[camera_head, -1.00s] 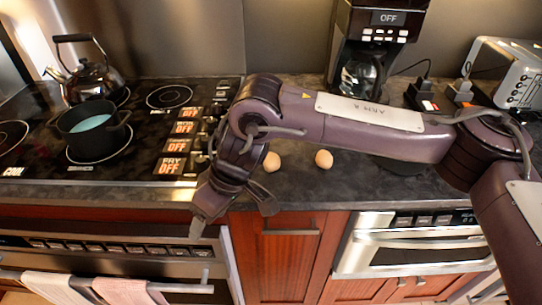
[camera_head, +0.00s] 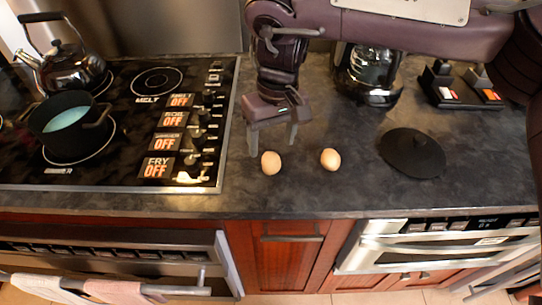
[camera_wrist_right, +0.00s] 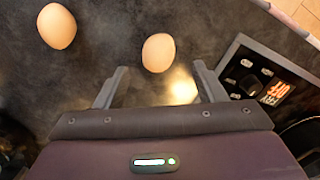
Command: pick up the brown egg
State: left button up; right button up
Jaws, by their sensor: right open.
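Two brown eggs of much the same colour lie on the dark counter. The left egg (camera_head: 271,162) is just in front of my right gripper (camera_head: 272,143), and the right egg (camera_head: 330,159) lies a short way to its right. My right gripper is open and empty, pointing down. In the right wrist view, the left egg (camera_wrist_right: 158,52) is centred just beyond the gap between the fingertips (camera_wrist_right: 160,70), with no visible contact. The other egg (camera_wrist_right: 57,26) is at the upper left there. My left gripper is not in view.
The stove (camera_head: 205,172) is left of the eggs, with a dark pot (camera_head: 72,125) and a kettle (camera_head: 75,68). A black round lid-like disc (camera_head: 412,152) lies to the right. A coffee maker (camera_head: 367,75) stands behind. The counter in front of the eggs is clear.

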aim_at(271, 156)
notch_tip(271, 156, down, 2)
jog(key=shift+s+f+p, duration=0.1)
jog(key=shift+p, duration=0.35)
notch_tip(271, 156, down, 3)
jog(key=shift+r, duration=0.2)
jog(key=shift+f, duration=0.3)
jog(key=shift+a+f, duration=0.1)
jog(key=c, duration=0.7)
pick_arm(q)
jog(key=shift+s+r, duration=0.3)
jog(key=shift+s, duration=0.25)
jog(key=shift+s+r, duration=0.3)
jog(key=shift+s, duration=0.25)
pick_arm(e)
jog(key=shift+c, duration=0.2)
